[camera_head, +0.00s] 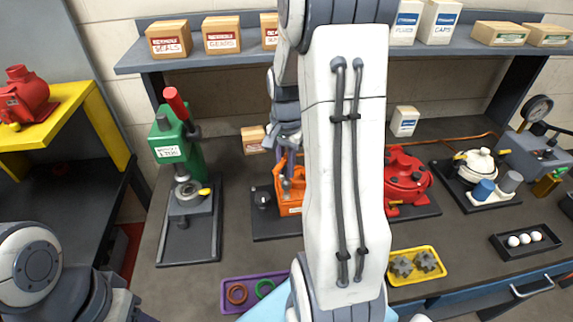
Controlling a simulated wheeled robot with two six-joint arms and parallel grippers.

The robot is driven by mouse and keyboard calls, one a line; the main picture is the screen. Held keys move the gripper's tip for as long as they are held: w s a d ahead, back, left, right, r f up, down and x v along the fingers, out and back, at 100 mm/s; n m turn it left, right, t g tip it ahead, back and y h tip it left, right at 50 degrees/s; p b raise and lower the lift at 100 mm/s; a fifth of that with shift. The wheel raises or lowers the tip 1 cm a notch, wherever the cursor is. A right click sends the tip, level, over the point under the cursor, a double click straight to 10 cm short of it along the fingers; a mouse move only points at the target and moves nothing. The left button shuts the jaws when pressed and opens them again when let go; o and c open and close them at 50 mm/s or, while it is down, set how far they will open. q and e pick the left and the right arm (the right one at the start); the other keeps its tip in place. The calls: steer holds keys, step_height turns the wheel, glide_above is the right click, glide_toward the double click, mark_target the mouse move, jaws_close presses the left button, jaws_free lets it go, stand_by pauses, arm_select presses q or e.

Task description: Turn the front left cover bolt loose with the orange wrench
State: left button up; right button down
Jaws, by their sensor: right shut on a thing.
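My right arm comes down the middle of the picture and covers much of the bench. My right gripper (285,148) is partly hidden behind it, pointing down over an orange motor (291,210) on a dark base plate. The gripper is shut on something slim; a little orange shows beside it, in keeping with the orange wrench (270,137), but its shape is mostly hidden. I cannot make out the front left cover bolt or whether the wrench touches it. My left arm shows at the lower left; its gripper is out of the picture.
A green press (176,150) stands left of the orange motor. A red motor (404,180) and a white-lidded pot (480,163) stand to the right. A purple tray (233,302) of rings and a yellow tray (432,278) of gears lie in front. Boxes line the shelf behind.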

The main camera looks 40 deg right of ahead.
mark_target(286, 180)
steer(key=m, duration=0.4)
steer(key=m+p, duration=0.1)
steer(key=m, duration=0.1)
steer(key=shift+f, duration=0.3)
steer(key=m, duration=0.4)
steer(key=shift+f+m, duration=0.25)
steer(key=shift+m, duration=0.05)
steer(key=shift+p, duration=0.35)
steer(key=shift+f, duration=0.2)
steer(key=shift+f+b, duration=0.9)
steer(key=shift+f, duration=0.15)
